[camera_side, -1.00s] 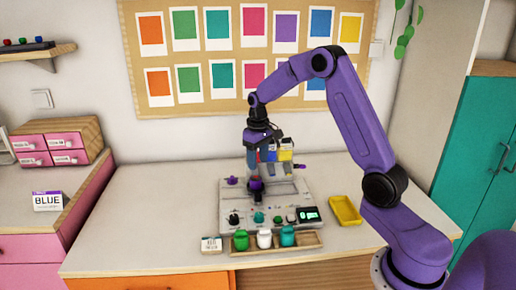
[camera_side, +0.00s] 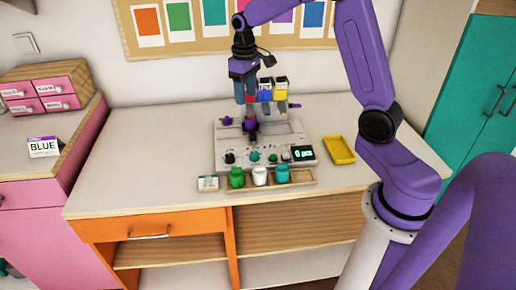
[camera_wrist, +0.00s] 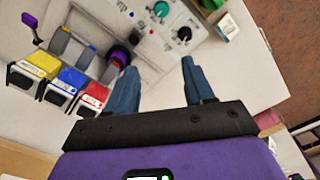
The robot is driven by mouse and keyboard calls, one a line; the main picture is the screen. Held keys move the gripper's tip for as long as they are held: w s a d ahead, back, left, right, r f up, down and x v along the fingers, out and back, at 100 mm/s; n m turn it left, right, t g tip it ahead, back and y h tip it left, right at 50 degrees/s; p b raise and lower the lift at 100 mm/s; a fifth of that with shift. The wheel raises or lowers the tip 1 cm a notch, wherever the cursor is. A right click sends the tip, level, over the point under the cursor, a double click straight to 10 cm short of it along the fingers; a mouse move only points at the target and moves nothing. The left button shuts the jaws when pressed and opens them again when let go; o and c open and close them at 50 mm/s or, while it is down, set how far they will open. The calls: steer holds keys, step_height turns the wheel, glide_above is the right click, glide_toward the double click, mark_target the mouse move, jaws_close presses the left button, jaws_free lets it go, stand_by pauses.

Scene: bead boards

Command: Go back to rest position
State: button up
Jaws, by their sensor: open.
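My gripper (camera_side: 245,97) is above the machine's left part in the side view, pointing down. In the wrist view its two blue fingers (camera_wrist: 160,68) stand apart with nothing between them. The light grey machine (camera_side: 225,155) lies below, with knobs, a purple knob-like part (camera_side: 250,125) under the gripper and a small lit display (camera_side: 303,153). Yellow, blue and red containers stand at its back; in the wrist view they are the yellow one (camera_wrist: 42,64), the blue one (camera_wrist: 71,79) and the red one (camera_wrist: 95,93).
A wooden tray (camera_side: 303,178) with green, white and teal jars stands before the machine, beside a small white box (camera_side: 208,184). An empty yellow tray (camera_side: 339,150) lies right. A BLUE sign (camera_side: 43,147) stands on the left counter. The worktop's left part is clear.

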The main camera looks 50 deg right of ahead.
steer(key=s+a+r+n, duration=0.2)
steer(key=s+a+n, duration=0.3)
steer(key=s+a, duration=0.9)
steer(key=s+f+n, duration=0.1)
steer(key=s+n, duration=0.5)
steer(key=s, duration=1.3)
steer(key=shift+d, duration=0.25)
